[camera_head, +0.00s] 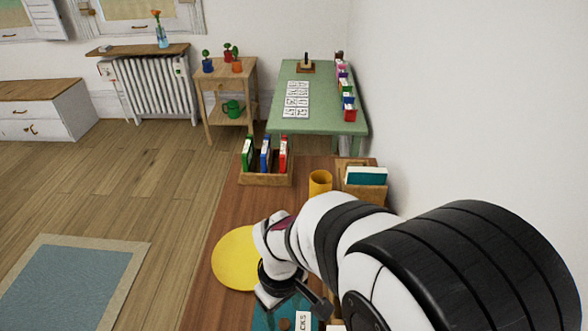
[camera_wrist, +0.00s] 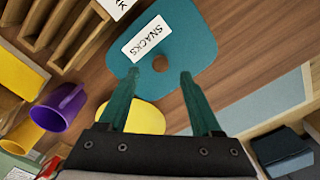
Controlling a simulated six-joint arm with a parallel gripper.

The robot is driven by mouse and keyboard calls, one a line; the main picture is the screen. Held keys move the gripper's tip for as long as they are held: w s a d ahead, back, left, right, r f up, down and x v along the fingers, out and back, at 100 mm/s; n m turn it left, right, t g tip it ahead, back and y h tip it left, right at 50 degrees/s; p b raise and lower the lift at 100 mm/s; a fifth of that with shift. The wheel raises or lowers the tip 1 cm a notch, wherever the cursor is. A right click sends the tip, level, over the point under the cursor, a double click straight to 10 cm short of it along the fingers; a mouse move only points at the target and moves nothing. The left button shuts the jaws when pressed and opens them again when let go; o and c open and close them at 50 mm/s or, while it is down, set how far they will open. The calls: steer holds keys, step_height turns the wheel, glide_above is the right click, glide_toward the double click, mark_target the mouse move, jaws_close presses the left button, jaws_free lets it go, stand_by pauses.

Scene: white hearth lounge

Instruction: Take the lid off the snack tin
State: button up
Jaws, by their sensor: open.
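The snack tin's teal lid (camera_wrist: 190,50) fills the upper middle of the wrist view, with a white SNACKS label (camera_wrist: 148,38) and a small round brown knob (camera_wrist: 160,63). In the head view part of the teal lid (camera_head: 264,319) shows at the bottom edge, partly hidden by my arm. My gripper (camera_wrist: 158,75) is open and empty. In the wrist view its two fingertips appear on either side of the knob, apart from it; I cannot tell the height between them. The tin's sides are hidden beneath the lid.
A yellow round mat (camera_head: 231,260) lies beside the lid on the wooden table. A purple cup (camera_wrist: 60,108), a yellow cup (camera_head: 320,181), a wooden book rack (camera_head: 265,179) and a wooden holder (camera_head: 362,189) stand farther along. The white wall is close on the right.

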mark_target(284, 323)
step_height(284, 323, down, 4)
steer(key=shift+s+r, duration=0.1)
jaws_close()
stand_by(1.4)
